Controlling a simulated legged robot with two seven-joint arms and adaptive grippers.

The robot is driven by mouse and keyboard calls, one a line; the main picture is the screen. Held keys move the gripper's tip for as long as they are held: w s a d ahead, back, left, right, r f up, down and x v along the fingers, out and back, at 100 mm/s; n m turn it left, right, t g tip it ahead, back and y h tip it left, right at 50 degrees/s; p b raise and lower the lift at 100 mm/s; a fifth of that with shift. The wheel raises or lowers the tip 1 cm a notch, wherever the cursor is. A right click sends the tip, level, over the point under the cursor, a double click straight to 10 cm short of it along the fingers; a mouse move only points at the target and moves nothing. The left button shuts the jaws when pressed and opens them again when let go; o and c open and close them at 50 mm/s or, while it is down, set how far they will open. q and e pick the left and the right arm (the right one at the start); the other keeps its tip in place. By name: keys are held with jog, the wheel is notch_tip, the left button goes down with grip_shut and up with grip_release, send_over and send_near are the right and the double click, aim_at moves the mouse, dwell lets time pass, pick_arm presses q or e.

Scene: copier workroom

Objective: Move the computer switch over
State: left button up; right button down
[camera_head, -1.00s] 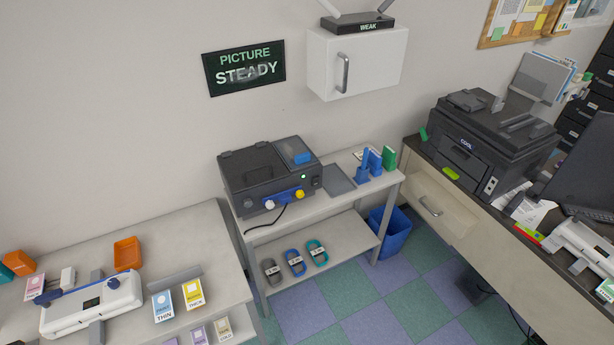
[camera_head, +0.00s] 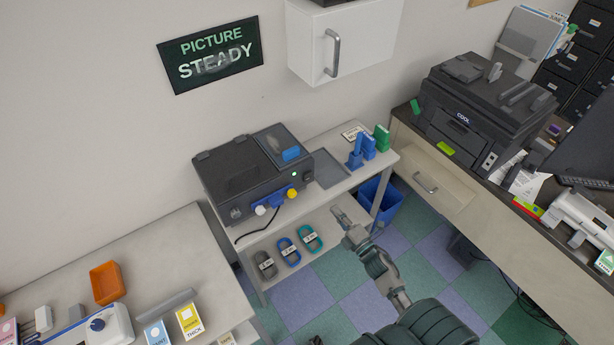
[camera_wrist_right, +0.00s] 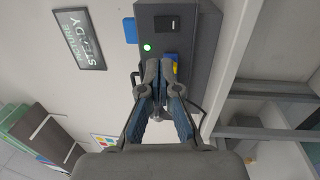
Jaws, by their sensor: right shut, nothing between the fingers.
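A dark box-shaped machine (camera_head: 243,175) stands on a pale shelf unit. Its right end carries a small black rocker switch (camera_head: 308,177) beside a lit green lamp (camera_head: 294,173). In the right wrist view the rocker switch (camera_wrist_right: 167,23) and green lamp (camera_wrist_right: 147,47) sit on the grey end panel, beyond the fingertips. My right gripper (camera_head: 342,212) is in front of the shelf unit, to the right of and below the machine, apart from it. In the wrist view my right gripper (camera_wrist_right: 160,66) is shut and empty. My left gripper is out of view.
A blue strip with a white knob (camera_head: 261,210) and a yellow knob (camera_head: 292,193) is on the machine's front. Several coiled cables lie on the lower shelf. A blue bin (camera_head: 385,205) and a printer (camera_head: 480,115) are to the right. Floor is open ahead.

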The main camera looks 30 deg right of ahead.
aim_at(308, 176)
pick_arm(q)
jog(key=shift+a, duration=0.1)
pick_arm(e)
jog(key=shift+s+a, duration=0.1)
jog(key=shift+a, duration=0.05)
jog(key=w, duration=0.4)
jog(key=w+r, duration=0.1)
jog(key=w, duration=0.3)
jog(key=w+p, duration=0.1)
jog(key=w, duration=0.4)
jog(key=shift+a+r, duration=0.25)
jog(key=shift+a, duration=0.15)
jog(key=shift+w+a, duration=0.1)
jog(key=shift+w, duration=0.35)
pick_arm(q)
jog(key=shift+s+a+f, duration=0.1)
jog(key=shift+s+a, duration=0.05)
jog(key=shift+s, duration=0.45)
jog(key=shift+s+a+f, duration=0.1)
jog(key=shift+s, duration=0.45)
pick_arm(e)
jog(key=shift+w, duration=0.1)
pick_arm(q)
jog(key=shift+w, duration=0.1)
